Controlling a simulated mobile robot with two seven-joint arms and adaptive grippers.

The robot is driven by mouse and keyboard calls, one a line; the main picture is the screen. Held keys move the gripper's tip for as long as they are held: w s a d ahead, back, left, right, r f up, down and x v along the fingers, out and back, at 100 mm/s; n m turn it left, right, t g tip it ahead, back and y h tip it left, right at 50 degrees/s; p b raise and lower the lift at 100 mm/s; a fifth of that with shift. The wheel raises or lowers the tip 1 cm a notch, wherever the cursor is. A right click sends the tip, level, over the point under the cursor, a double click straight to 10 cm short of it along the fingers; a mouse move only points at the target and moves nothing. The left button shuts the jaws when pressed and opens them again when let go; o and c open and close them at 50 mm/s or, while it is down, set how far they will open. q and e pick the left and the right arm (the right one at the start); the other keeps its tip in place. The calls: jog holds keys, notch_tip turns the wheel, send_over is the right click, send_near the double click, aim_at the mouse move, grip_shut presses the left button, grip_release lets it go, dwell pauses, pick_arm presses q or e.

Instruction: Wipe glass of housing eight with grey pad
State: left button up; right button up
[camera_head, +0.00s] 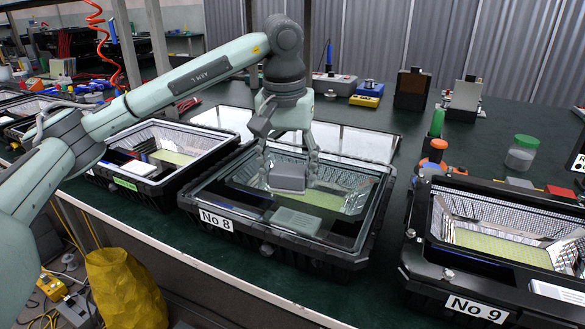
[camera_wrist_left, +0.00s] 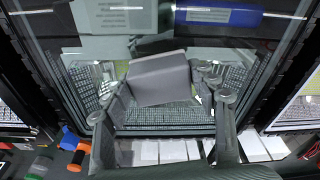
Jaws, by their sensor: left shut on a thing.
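Housing eight (camera_head: 352,252) is the black floodlight housing with the "No 8" label (camera_head: 216,221), in the middle of the head view. Its glass (camera_head: 240,205) lies over the reflector and the yellow-green LED panel. My left gripper (camera_head: 288,172) is over the glass, shut on the grey pad (camera_head: 288,184). The pad also shows in the left wrist view (camera_wrist_left: 158,80), between the fingers (camera_wrist_left: 160,100). It is at or just above the glass; I cannot tell if it touches. My right gripper is not in view.
Housing nine (camera_head: 478,309) stands to the right and another open housing (camera_head: 150,185) to the left. A green-lidded jar (camera_head: 522,153) and orange and green tools (camera_head: 435,150) are at the right. The dark bench (camera_head: 490,130) has free room behind them.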

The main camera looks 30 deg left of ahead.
pick_arm(q)
jog(key=shift+r, duration=0.1)
notch_tip(320, 180, up, 3)
jog(key=shift+r+p, duration=0.1)
jog(key=shift+p, duration=1.1)
jog(key=shift+r, duration=1.3)
jog(key=shift+r, duration=1.55)
